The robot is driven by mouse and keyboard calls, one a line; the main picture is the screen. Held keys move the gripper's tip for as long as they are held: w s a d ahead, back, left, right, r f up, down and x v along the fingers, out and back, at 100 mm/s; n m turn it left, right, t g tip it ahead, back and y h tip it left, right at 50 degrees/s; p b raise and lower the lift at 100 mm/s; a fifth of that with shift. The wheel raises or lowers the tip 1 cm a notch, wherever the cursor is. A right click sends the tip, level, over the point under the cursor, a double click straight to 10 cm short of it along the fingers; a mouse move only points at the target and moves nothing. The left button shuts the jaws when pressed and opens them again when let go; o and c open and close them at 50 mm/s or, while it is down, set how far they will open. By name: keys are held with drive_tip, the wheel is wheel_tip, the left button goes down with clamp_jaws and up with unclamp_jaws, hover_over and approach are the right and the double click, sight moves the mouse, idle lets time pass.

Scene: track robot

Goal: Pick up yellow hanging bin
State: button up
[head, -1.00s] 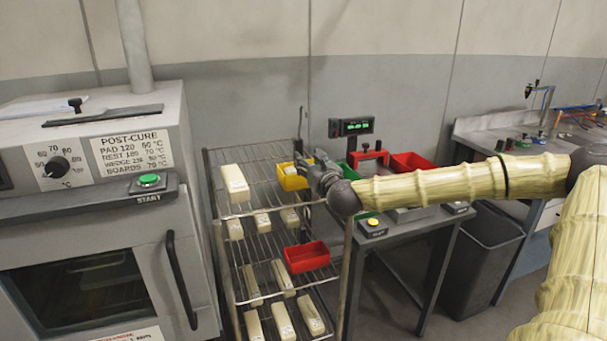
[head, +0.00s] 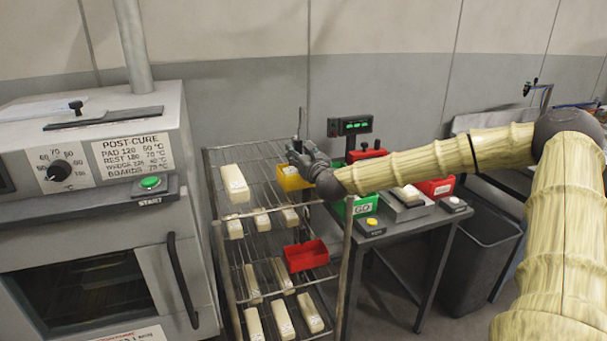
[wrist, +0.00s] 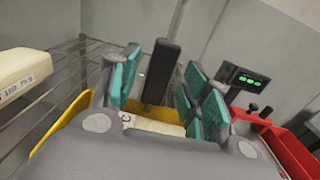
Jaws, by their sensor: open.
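The yellow hanging bin (head: 289,180) is at the right end of the wire rack's top shelf in the head view, partly covered by my gripper. In the wrist view the yellow bin (wrist: 64,121) shows below and around the fingers, with a pale item inside it. My gripper (head: 299,150) is over the bin. In the wrist view my gripper (wrist: 158,92) is open, its teal finger pads apart with a dark upright post seen between them. I cannot tell whether a finger touches the bin.
The wire rack (head: 262,150) holds several pale blocks and a red bin (head: 306,256) lower down. A scale display (head: 350,126), a green bin (head: 358,206) and another red bin (head: 437,187) are on the bench to the right. An oven (head: 100,230) stands left.

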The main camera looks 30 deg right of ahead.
clamp_jaws()
drive_tip(key=shift+r, duration=0.1)
idle(0.3)
